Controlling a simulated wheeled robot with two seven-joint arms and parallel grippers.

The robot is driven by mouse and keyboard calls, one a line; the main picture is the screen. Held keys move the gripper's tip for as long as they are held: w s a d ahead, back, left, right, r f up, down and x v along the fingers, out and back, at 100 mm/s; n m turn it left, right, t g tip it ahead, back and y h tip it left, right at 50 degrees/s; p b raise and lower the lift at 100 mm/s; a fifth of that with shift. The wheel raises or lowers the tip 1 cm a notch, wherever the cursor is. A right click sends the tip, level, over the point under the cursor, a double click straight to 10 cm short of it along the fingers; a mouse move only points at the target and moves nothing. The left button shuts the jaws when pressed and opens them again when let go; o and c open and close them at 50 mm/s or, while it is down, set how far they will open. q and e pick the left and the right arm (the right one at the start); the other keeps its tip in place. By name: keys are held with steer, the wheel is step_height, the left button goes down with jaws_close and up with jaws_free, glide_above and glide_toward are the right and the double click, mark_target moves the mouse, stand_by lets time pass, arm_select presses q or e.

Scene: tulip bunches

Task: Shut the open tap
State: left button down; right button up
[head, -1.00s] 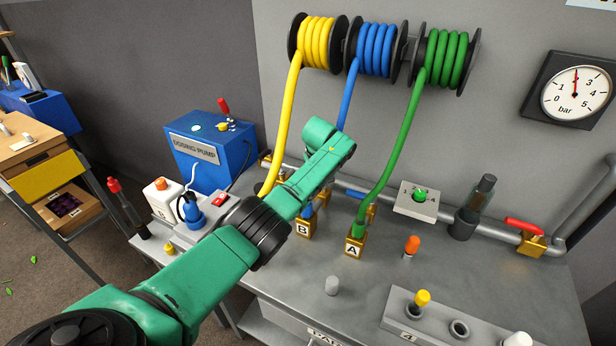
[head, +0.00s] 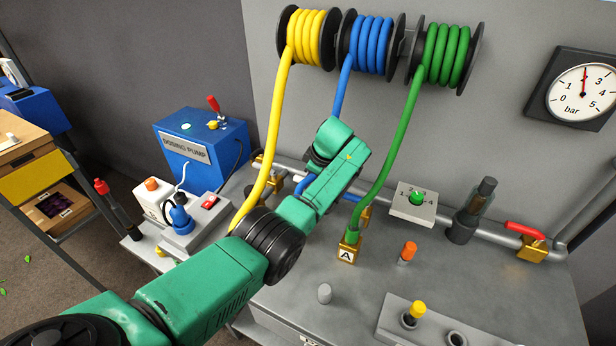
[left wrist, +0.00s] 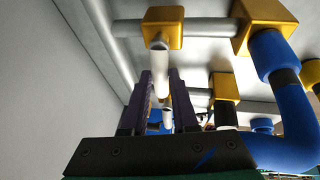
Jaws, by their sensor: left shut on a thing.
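In the left wrist view, a brass tap body (left wrist: 162,30) sits on a grey pipe, with a pale lever (left wrist: 161,62) hanging from it towards me. My left gripper (left wrist: 161,80) has its two dark fingers on either side of this lever and is shut on it. In the head view my arm hides this tap's lever and the gripper. Another tap with a red lever (head: 525,230) on a brass body (head: 532,249) sits at the right end of the pipe, its lever roughly along the pipe. My right gripper is out of both views.
A blue hose (left wrist: 287,100) curves close by on the right of the wrist view. Yellow (head: 277,125), blue (head: 347,85) and green (head: 402,140) hoses hang from wall reels. Block A (head: 348,252), a green-knob selector (head: 413,208) and a dosing pump (head: 195,150) stand around my arm.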

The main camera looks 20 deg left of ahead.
arm_select(q)
steer(key=shift+a, duration=0.1)
stand_by(0.4)
steer(key=c, duration=0.7)
jaws_free()
steer(key=shift+f, duration=0.1)
steer(key=b+v, duration=0.3)
steer(key=v, duration=1.1)
steer(key=shift+r, duration=0.3)
